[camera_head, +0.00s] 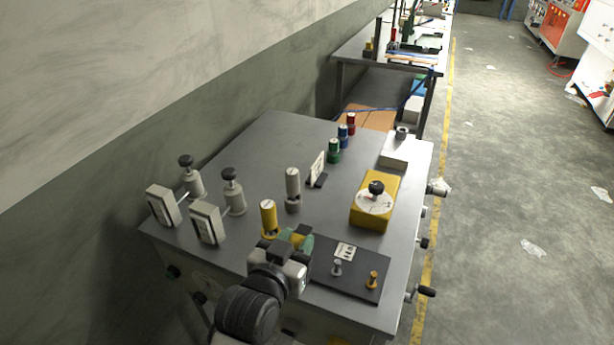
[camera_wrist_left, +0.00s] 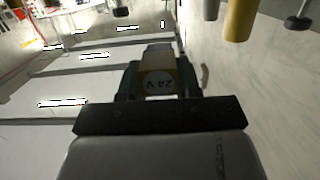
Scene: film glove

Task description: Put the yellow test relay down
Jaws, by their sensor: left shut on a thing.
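My left gripper (camera_head: 296,240) is over the front part of the grey bench (camera_head: 260,150), shut on the yellow test relay (camera_head: 298,242). In the left wrist view the relay (camera_wrist_left: 158,82) sits between the two dark green fingers of the gripper (camera_wrist_left: 158,76), and its round pale label reads "24 V" upside down. In the head view the fingers and wrist cover much of the relay. I cannot tell whether its underside touches the bench. My right gripper is not in view.
A dark plate (camera_head: 325,262) with a label card and two small pegs lies right of the gripper. A yellow cylinder (camera_head: 268,217) stands close to its left. A yellow box (camera_head: 370,216) with a black knob stands farther right. The bench middle (camera_head: 265,165) is clear.

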